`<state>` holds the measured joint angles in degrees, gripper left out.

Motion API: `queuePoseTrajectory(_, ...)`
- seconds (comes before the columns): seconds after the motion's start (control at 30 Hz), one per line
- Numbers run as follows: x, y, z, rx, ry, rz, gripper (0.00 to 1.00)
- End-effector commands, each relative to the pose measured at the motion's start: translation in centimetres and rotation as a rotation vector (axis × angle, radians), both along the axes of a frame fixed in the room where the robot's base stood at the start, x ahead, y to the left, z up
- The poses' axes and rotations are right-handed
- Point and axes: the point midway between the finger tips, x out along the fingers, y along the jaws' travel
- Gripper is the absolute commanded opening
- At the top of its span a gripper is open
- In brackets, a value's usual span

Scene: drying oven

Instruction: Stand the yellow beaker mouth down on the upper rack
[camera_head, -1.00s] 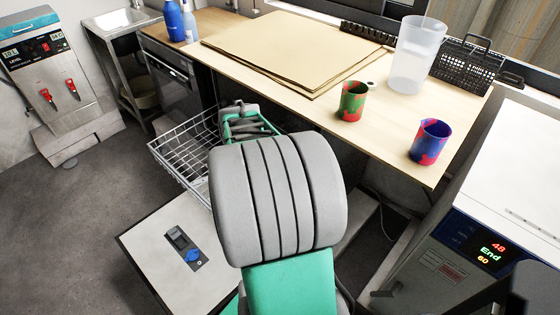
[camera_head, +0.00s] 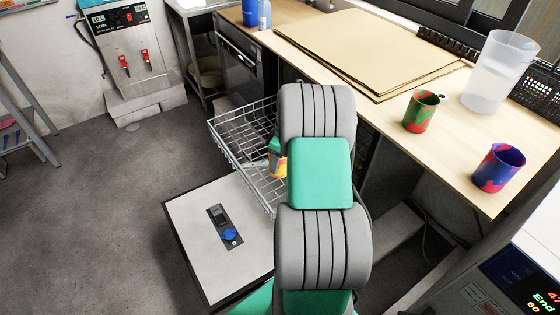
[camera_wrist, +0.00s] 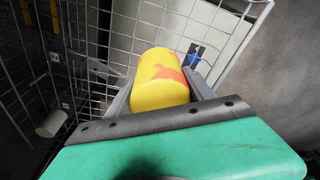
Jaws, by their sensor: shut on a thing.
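The yellow beaker (camera_wrist: 158,82), with an orange-red patch, is between the fingers of my gripper (camera_wrist: 160,88) in the wrist view. The gripper is shut on it. In the head view a small part of the beaker (camera_head: 279,167) shows left of my arm, over the wire rack (camera_head: 238,150); the arm hides the rest. The rack also shows in the wrist view (camera_wrist: 120,35), its wires behind the beaker. I cannot tell which way the mouth faces or whether the beaker touches the wires.
The wooden counter (camera_head: 455,150) on the right holds a green-red cup (camera_head: 421,113), a blue-red cup (camera_head: 498,169) and a clear jug (camera_head: 499,72). A low white-topped box (camera_head: 190,215) stands below the rack. The floor at left is open.

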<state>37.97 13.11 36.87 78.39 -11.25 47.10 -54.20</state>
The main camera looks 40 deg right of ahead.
Motion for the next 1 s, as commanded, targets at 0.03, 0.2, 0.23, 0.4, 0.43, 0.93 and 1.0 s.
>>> queuePoseTrajectory(0.03, 0.0, 0.0, 0.0, -0.001, 0.000, -0.001, 0.16)
queuePoseTrajectory(0.2, -0.1, -0.1, -0.9, 0.000, -0.001, -0.001, 0.16)
queuePoseTrajectory(0.23, -0.1, -0.1, -1.1, 0.000, -0.001, -0.001, 0.16)
queuePoseTrajectory(0.4, -0.1, 0.0, -3.0, 0.000, 0.000, -0.002, 0.16)
queuePoseTrajectory(0.43, -0.1, 0.0, -3.4, 0.000, 0.000, -0.002, 0.16)
queuePoseTrajectory(0.93, -0.1, -0.1, -6.4, -0.001, -0.002, -0.002, 0.16)
queuePoseTrajectory(1.0, -0.1, -0.1, -6.4, 0.000, -0.001, -0.002, 0.16)
